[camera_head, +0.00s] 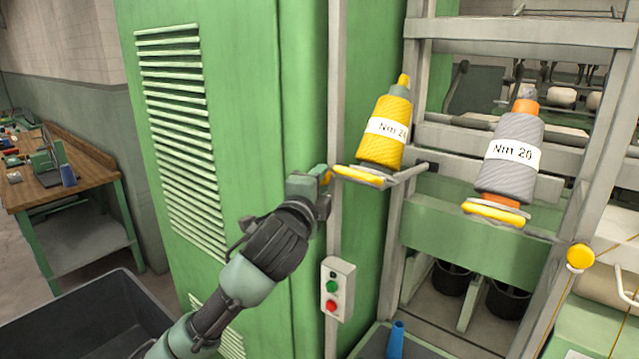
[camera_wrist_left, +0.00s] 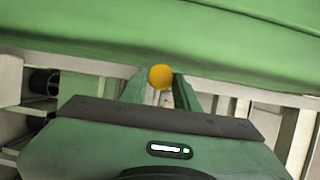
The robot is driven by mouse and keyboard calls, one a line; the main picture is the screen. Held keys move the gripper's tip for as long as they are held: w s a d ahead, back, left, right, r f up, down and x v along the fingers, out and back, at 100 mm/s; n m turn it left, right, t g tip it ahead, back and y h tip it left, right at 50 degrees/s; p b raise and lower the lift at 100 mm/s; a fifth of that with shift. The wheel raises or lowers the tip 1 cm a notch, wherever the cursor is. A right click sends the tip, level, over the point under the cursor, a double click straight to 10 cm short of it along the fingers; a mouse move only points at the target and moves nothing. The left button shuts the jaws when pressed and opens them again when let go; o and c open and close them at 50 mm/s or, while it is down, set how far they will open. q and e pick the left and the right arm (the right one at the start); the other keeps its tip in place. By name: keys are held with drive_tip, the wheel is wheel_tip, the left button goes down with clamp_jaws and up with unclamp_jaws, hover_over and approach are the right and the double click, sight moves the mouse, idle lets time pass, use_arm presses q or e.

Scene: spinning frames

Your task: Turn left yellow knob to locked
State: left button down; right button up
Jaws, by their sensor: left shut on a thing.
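The left yellow knob (camera_head: 326,174) sits on the grey post at the edge of the green cabinet. My left gripper (camera_head: 318,181) is at the knob and shut on it. In the left wrist view the round yellow knob (camera_wrist_left: 160,77) shows between the tips of my two green fingers (camera_wrist_left: 161,88). The knob's markings, and whether it is locked, cannot be made out. A second yellow knob (camera_head: 580,256) is on the frame at the right, with no gripper near it. My right gripper is not in view.
A yellow bobbin (camera_head: 385,130) and a grey bobbin (camera_head: 512,150) stand on yellow-based holders right of my gripper. A switch box (camera_head: 338,289) with green and red buttons hangs below. A dark bin (camera_head: 90,318) is at lower left, a workbench (camera_head: 75,180) behind it.

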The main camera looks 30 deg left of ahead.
use_arm(q)
drive_tip(key=shift+f, duration=0.2)
drive_tip(key=c, duration=1.3)
unclamp_jaws()
drive_tip(key=shift+r, duration=0.1)
drive_tip(key=shift+c, duration=0.2)
drive_tip(key=b+v, duration=0.3)
drive_tip(key=v, duration=0.4)
drive_tip(key=shift+s+d, duration=0.15)
drive_tip(key=shift+s, duration=0.2)
